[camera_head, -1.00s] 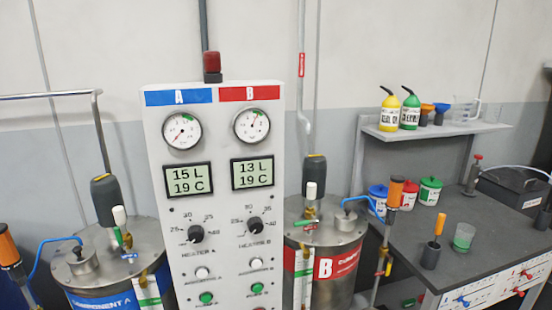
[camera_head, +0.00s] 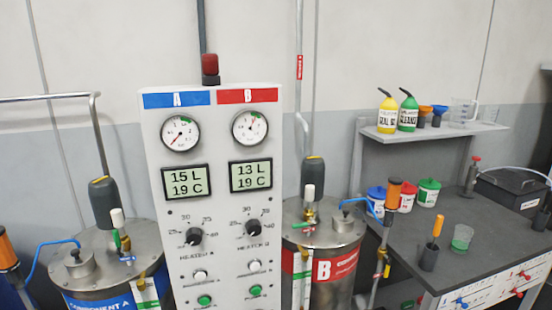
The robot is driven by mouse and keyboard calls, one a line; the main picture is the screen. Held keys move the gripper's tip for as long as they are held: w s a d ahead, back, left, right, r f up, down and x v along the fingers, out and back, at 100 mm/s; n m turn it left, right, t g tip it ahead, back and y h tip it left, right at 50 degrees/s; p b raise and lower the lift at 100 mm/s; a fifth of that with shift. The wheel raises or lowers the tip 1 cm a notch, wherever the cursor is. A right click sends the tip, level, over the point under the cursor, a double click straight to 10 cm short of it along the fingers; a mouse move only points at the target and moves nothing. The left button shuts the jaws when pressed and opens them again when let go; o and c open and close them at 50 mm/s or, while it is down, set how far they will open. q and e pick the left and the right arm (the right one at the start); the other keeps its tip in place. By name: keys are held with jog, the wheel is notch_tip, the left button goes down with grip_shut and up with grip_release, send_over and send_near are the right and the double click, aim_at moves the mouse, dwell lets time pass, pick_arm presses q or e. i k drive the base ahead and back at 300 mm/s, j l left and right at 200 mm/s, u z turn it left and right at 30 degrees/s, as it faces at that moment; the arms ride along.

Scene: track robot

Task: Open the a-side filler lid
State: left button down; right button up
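The A-side tank (camera_head: 98,302) is a steel drum with a blue "COMPONENT A" band, at the lower left. A dark motor (camera_head: 104,202), a white-topped valve (camera_head: 118,222) and a blue-handled fitting (camera_head: 127,259) also stand on this top. Neither of my grippers shows in the head view.
The control panel (camera_head: 218,128) with A and B gauges stands right of the A tank. The B tank (camera_head: 330,278) with a red band is beyond it. A grey workbench (camera_head: 465,260) with pots and tools is at the right. A blue hose (camera_head: 45,249) runs left of the filler cap.

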aim_at(77, 258)
jog(key=u, duration=1.25)
jog(key=i+j, duration=0.1)
jog(key=j, duration=0.2)
jog(key=i+j, duration=0.1)
jog(key=j, duration=0.25)
jog(key=i+j+z, duration=0.1)
jog(key=j, duration=0.2)
